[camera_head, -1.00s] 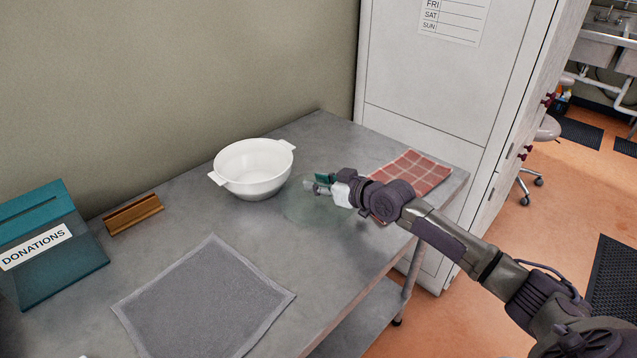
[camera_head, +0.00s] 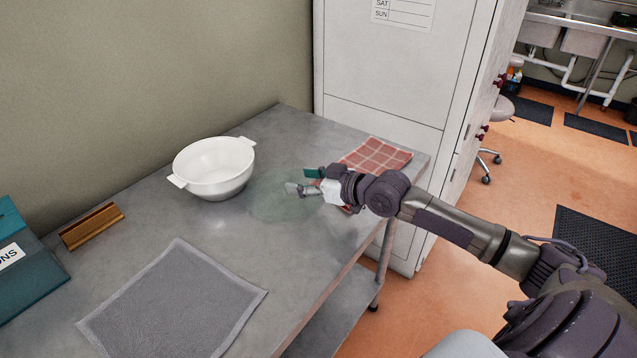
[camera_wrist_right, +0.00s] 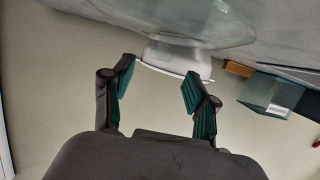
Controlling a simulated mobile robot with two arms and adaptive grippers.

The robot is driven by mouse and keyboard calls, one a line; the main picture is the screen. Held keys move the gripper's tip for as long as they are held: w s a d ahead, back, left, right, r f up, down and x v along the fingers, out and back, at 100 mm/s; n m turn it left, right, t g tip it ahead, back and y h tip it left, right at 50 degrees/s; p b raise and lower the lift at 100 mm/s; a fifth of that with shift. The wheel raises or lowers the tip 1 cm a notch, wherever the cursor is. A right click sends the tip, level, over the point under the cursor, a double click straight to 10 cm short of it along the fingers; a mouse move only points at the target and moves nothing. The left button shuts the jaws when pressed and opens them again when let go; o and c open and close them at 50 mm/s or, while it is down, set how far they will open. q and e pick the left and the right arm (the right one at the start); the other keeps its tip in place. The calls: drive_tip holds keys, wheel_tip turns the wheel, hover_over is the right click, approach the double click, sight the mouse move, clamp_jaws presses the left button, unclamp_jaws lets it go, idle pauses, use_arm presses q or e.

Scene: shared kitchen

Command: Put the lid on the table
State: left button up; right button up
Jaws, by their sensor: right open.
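A clear, faintly green round lid (camera_head: 272,207) is on the grey table (camera_head: 150,225), just right of a white bowl (camera_head: 214,170) with two handles. The bowl has no cover. My right gripper (camera_head: 302,181) is open and empty at the lid's right side, with its fingers over or beside the lid's edge; I cannot tell whether they touch it. In the right wrist view, the lid (camera_wrist_right: 190,18) shows at the top beyond the two spread fingers (camera_wrist_right: 157,88), with the bowl (camera_wrist_right: 175,58) behind. My left gripper is not in view.
A red checked cloth (camera_head: 377,156) lies at the table's right end, near my right wrist. A grey cloth (camera_head: 172,305) covers the front. A wooden holder (camera_head: 92,226) and a teal donations box (camera_head: 28,268) stand at left. A white cabinet (camera_head: 395,75) adjoins the table.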

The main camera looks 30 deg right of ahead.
drive_tip(key=shift+v, duration=2.6)
